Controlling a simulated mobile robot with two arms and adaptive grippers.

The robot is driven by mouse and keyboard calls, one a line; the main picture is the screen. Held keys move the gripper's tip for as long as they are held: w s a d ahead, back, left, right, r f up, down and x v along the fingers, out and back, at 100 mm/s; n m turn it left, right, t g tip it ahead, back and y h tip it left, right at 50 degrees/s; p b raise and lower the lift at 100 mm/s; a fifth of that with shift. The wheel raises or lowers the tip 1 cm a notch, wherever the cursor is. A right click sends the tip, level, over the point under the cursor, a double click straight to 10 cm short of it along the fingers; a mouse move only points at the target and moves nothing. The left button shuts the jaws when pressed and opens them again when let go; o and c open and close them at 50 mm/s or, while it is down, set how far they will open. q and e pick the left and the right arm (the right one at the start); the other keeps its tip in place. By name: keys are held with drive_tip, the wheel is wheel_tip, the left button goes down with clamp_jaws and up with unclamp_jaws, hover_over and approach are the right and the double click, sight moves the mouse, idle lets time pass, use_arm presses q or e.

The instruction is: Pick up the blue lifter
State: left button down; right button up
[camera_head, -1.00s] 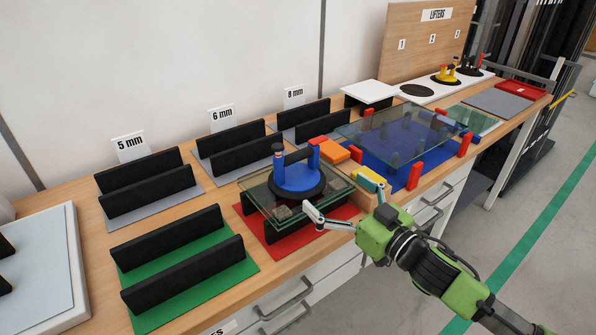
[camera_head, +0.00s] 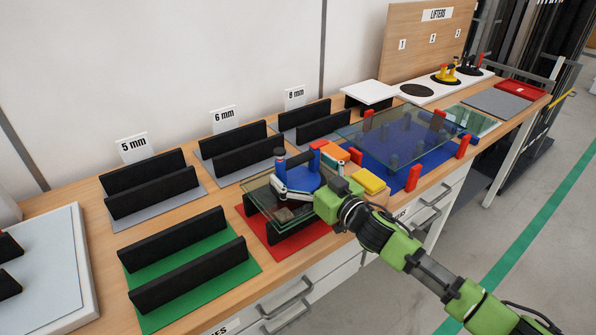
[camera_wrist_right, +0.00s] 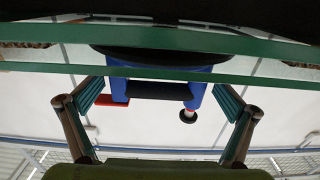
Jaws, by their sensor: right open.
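The blue lifter (camera_head: 301,178) has two blue posts, a black handle bar and a red tab. It sits upright on a small glass pane (camera_head: 262,196) raised on black supports over a red mat (camera_head: 256,232). My right gripper (camera_head: 307,184) is open at the lifter, with its fingers reaching around the front of it. In the right wrist view the blue lifter (camera_wrist_right: 157,85) appears upside down, its handle and posts between the two spread fingers of my right gripper (camera_wrist_right: 158,108). The gripper hides part of the lifter's front in the head view. My left gripper is not in view.
A larger glass pane (camera_head: 400,130) stands over a blue mat with red posts to the right. Yellow (camera_head: 369,180) and orange blocks lie close beside my gripper. Black racks on green (camera_head: 190,300) and grey mats fill the left. A yellow lifter (camera_head: 446,76) stands at the back.

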drive_tip(key=shift+w+a, duration=0.45)
drive_tip(key=shift+w, duration=0.15)
drive_tip(key=c, duration=1.8)
drive_tip(key=shift+r, duration=0.2)
drive_tip(key=shift+c, duration=0.6)
drive_tip(key=shift+r, duration=0.1)
drive_tip(key=shift+r, duration=0.55)
drive_tip(key=s+a+r+b, duration=0.2)
drive_tip(key=s+a+r, duration=0.2)
drive_tip(key=s+r, duration=0.7)
drive_tip(key=shift+s+r+b, duration=0.35)
drive_tip(key=shift+s+b, duration=0.05)
drive_tip(key=shift+s, duration=0.8)
